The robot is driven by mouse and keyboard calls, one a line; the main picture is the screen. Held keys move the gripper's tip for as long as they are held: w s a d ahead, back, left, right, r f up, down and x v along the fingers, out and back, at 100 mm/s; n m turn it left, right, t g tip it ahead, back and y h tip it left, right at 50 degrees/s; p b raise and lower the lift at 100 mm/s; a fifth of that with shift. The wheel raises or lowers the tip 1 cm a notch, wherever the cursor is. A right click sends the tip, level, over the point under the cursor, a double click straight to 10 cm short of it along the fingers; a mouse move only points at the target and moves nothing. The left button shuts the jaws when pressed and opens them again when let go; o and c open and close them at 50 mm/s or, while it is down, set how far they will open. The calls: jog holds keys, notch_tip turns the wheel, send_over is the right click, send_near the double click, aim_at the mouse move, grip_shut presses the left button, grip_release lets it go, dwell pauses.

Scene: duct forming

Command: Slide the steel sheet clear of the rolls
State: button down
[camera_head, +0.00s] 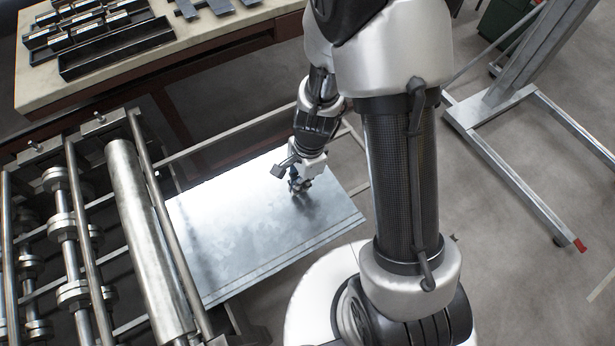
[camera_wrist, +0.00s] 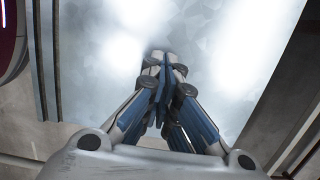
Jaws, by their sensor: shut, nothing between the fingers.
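The steel sheet (camera_head: 230,235) is a flat, shiny galvanised panel lying level beside the roll machine. Its left edge meets the near roll (camera_head: 150,240); I cannot tell whether part of it is still under that roll. A folded line runs along its front edge. My gripper (camera_head: 299,187) points down over the right half of the sheet, its fingertips closed together and empty. In the wrist view the shut fingers (camera_wrist: 165,75) are seen against the bright sheet (camera_wrist: 95,50). Whether the fingertips touch the sheet is unclear.
The roll machine (camera_head: 75,235) with several shafts and discs fills the left. A workbench (camera_head: 200,42) with black trays (camera_head: 115,48) stands at the back. A grey metal stand (camera_head: 500,112) is at the right. The floor between sheet and stand is clear apart from my base.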

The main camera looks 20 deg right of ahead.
aim_at(332, 176)
jog(key=a, duration=0.2)
jog(key=s+a+b, duration=0.1)
jog(key=a, duration=0.1)
jog(key=a+f, duration=0.1)
jog(key=a, duration=0.1)
jog(key=shift+s+a, duration=0.25)
jog(key=shift+a, duration=0.05)
jog(key=shift+f+b, duration=0.25)
jog(key=shift+b, duration=0.1)
jog(key=shift+s+d, duration=0.1)
jog(key=shift+s, duration=0.05)
jog(key=shift+f, duration=0.15)
jog(key=shift+d, duration=0.25)
jog(key=w+d, duration=0.1)
jog(key=d, duration=0.4)
jog(key=w+d+p, duration=0.1)
jog(key=d, duration=0.4)
jog(key=w+d+p, duration=0.1)
jog(key=w+d, duration=0.1)
jog(key=d, duration=0.4)
